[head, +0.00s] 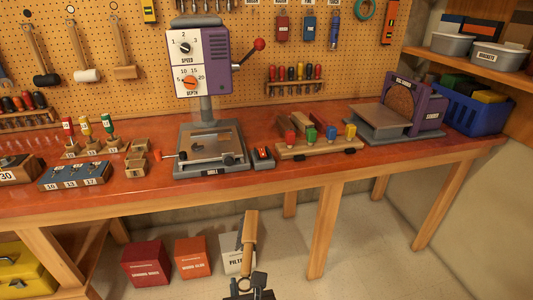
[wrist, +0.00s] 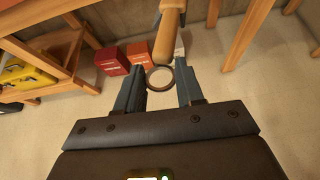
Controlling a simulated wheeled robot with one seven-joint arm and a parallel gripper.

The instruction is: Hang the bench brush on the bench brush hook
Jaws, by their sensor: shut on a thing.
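The bench brush shows in the head view as a pale wooden bar (head: 250,230) with a dark strip along its left side. It stands nearly upright above my gripper (head: 248,285), in front of the bench. In the wrist view, the brush's wooden part (wrist: 165,42) points away from my gripper (wrist: 160,78). A metal ring at its near end lies between the two fingers. My gripper is shut on the brush at this end. A pegboard (head: 150,100) with hung tools stands behind the bench. I cannot tell which hook is the bench brush hook.
The orange-red workbench (head: 300,178) spans the view, with a drill press (head: 207,65), a clamp rack (head: 320,145) and a sander (head: 415,105) on it. Red (head: 146,262) and orange (head: 193,258) boxes stand on the floor below.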

